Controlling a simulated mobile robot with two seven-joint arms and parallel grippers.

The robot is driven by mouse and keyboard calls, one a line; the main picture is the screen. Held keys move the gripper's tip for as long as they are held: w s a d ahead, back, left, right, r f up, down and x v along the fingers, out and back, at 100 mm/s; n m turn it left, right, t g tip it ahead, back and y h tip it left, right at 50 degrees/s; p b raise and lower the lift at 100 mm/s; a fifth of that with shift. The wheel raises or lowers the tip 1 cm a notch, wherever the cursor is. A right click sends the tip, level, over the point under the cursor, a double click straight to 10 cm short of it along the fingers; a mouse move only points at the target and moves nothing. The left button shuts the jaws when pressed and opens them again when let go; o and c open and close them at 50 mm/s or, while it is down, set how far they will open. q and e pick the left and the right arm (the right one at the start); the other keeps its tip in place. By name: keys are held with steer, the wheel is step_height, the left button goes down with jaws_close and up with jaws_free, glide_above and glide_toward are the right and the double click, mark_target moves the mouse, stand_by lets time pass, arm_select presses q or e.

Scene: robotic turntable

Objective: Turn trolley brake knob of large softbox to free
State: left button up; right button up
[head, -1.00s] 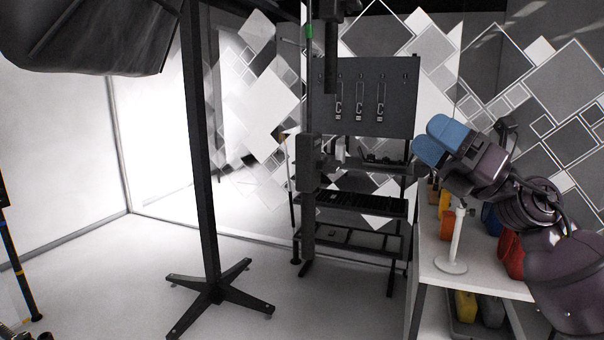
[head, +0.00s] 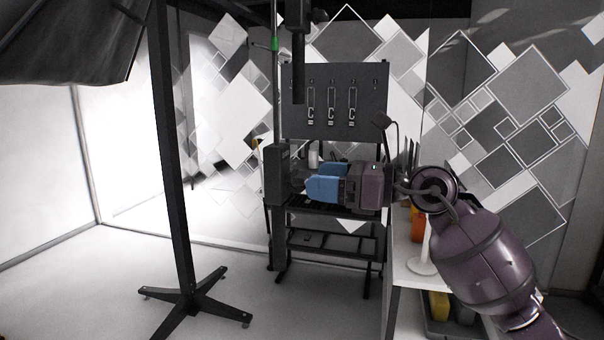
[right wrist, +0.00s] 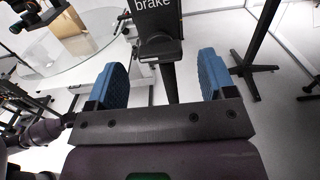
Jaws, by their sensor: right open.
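A black trolley box (head: 278,174) sits on a dark upright column in the middle of the head view. In the right wrist view the trolley (right wrist: 155,16) carries the white word "brake", with a black block (right wrist: 160,50) below it that may be the knob. A dark rounded part (head: 297,176) shows on the box's right side in the head view. My right gripper (head: 316,181) is open, its blue fingers pointing left toward the box, just right of it. The large softbox (head: 70,45) hangs at upper left. My left gripper is not in view.
A black post stand (head: 185,290) with spread feet stands left of the trolley. A dark rack (head: 335,100) with shelves is behind my right gripper. A white table (head: 415,270) with coloured items is at right. Floor at left is clear.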

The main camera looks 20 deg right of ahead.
mark_target(302, 174)
steer(key=shift+x, duration=2.05)
steer(key=c, duration=0.9)
